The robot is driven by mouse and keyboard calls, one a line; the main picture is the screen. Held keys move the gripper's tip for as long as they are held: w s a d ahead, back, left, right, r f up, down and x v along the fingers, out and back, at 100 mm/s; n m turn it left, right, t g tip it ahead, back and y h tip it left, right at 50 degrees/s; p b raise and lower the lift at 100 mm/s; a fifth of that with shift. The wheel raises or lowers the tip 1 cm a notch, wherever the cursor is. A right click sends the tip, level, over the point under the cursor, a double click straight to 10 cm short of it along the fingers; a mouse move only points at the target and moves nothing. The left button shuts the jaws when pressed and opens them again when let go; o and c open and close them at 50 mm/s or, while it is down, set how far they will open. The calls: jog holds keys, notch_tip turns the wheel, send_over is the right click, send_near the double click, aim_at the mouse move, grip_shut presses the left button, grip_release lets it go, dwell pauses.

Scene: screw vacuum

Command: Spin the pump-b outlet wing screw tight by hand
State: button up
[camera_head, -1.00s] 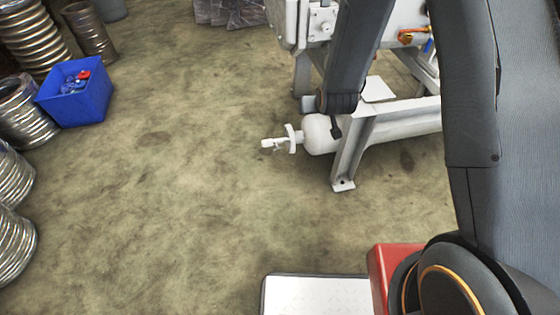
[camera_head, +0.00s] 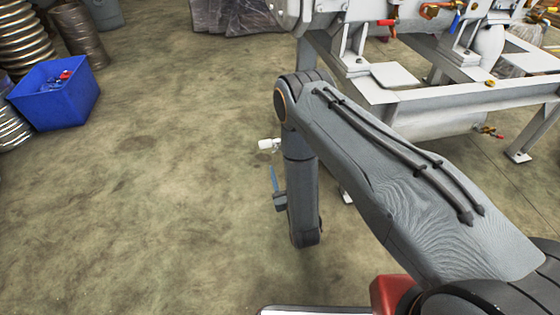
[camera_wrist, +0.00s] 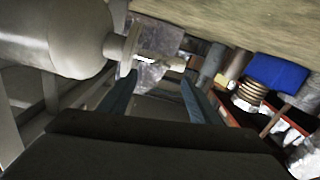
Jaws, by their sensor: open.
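A white cylindrical vessel (camera_wrist: 70,35) fills the upper left of the wrist view. A pale flange (camera_wrist: 128,50) and a narrow end fitting (camera_wrist: 160,60) stick out from its end. In the head view only the tip of this fitting (camera_head: 268,145) shows; my arm hides the flange. No wing screw can be made out clearly. My gripper (camera_wrist: 158,78) is open and empty, with its two dark fingers apart just short of the fitting. In the head view one bluish finger shows at my gripper (camera_head: 274,180), a little below the fitting.
The white pump frame (camera_head: 440,95), with valves and orange-handled clamps, stands at the upper right. A blue bin (camera_head: 55,95) and metal hose coils (camera_head: 25,40) are at the left. Wrapped material (camera_head: 240,15) lies at the back. The floor at left and centre is clear.

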aim_at(278, 150)
jog(key=b+x, duration=0.3)
jog(key=x, duration=0.4)
jog(key=shift+w, duration=0.35)
jog(key=shift+a+f, duration=0.1)
jog(key=c, duration=1.1)
jog(key=shift+o, duration=0.2)
